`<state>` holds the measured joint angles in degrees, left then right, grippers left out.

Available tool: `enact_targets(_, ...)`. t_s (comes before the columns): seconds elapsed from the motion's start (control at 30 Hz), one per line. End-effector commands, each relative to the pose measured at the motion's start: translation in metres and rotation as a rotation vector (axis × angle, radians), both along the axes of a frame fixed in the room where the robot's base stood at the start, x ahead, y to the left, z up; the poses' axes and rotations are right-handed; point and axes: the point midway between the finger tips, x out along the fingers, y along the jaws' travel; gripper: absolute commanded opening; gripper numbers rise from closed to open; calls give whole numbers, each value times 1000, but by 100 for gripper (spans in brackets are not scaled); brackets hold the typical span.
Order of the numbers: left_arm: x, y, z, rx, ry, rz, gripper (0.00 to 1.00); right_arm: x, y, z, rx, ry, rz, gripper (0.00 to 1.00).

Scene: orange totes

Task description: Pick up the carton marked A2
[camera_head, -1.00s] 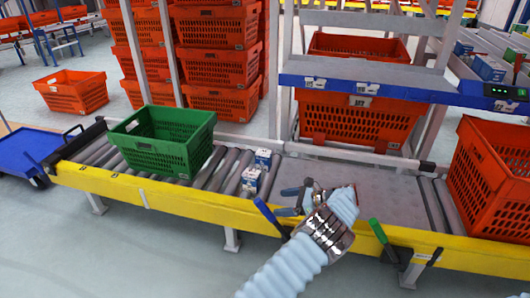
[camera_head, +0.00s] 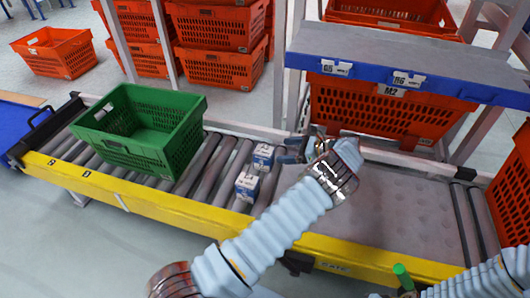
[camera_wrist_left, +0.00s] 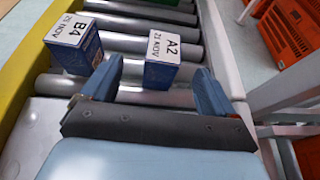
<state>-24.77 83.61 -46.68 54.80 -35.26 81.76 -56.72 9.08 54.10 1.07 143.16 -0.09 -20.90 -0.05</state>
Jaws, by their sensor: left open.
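The carton marked A2 (camera_wrist_left: 162,62) stands upright on the rollers, blue with a white labelled top. In the head view it is the farther of two small cartons (camera_head: 263,157). The carton marked B4 (camera_wrist_left: 75,42) stands nearer the yellow rail; it also shows in the head view (camera_head: 247,187). My left gripper (camera_head: 287,150) is open and empty, just right of the A2 carton. In the left wrist view its fingertips (camera_wrist_left: 158,70) are spread toward A2, which appears between them and just ahead. Part of my right arm shows at the lower right; its gripper is out of view.
A green crate (camera_head: 185,148) stands on the rollers left of the cartons. A yellow rail (camera_head: 140,203) runs along the front edge. A blue-edged shelf (camera_head: 400,55) overhangs behind, with an orange tote (camera_head: 365,112) below it. The flat grey conveyor section (camera_head: 400,205) is clear.

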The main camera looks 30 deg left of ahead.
Motion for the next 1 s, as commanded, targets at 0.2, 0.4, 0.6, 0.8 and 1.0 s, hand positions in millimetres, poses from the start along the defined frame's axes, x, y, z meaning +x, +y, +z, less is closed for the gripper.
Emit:
enact_targets(0.2, -9, 42, -16, 1, 2, 2, 88, -1, 2, 6, 3, 1, 4, 47)
enact_targets(0.4, -11, 59, -24, 0, 0, 1, 88, -1, 3, 8, 4, 2, 5, 47)
enact_targets(0.6, -11, 78, -31, 2, 1, 2, 88, -1, 4, 11, 5, 2, 6, 47)
enact_targets(0.8, -13, 106, -43, 1, 1, 1, 88, -2, 5, 15, 7, 3, 9, 47)
enact_targets(1.0, -14, 108, -44, 0, -1, 0, 88, -2, 5, 15, 7, 3, 9, 47)
